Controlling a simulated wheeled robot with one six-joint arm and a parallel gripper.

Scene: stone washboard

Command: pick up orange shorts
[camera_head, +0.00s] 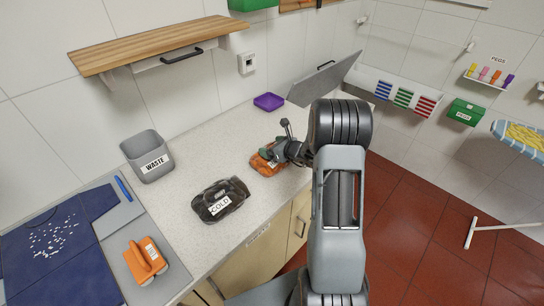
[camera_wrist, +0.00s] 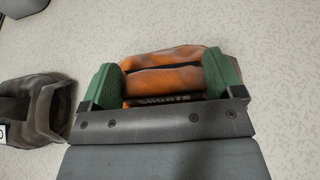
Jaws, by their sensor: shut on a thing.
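The orange shorts (camera_head: 265,163) are a folded orange bundle on the speckled counter, right of its middle in the head view. In the wrist view the shorts (camera_wrist: 165,78) lie between my two green fingers, and a label reading "SHORTS" is partly hidden by the gripper's dark edge. My gripper (camera_head: 274,152) comes down on the bundle from above and is shut on it. It also shows in the wrist view (camera_wrist: 163,80), with one finger on each side of the cloth. I cannot tell whether the bundle is clear of the counter.
A dark bundle labelled "COLD" (camera_head: 219,199) lies left of the shorts. A grey "WASTE" bin (camera_head: 148,157), a purple tray (camera_head: 268,101), an orange brush (camera_head: 146,259) and blue cloth (camera_head: 55,245) are also on the counter. A raised grey lid (camera_head: 325,78) stands behind my arm.

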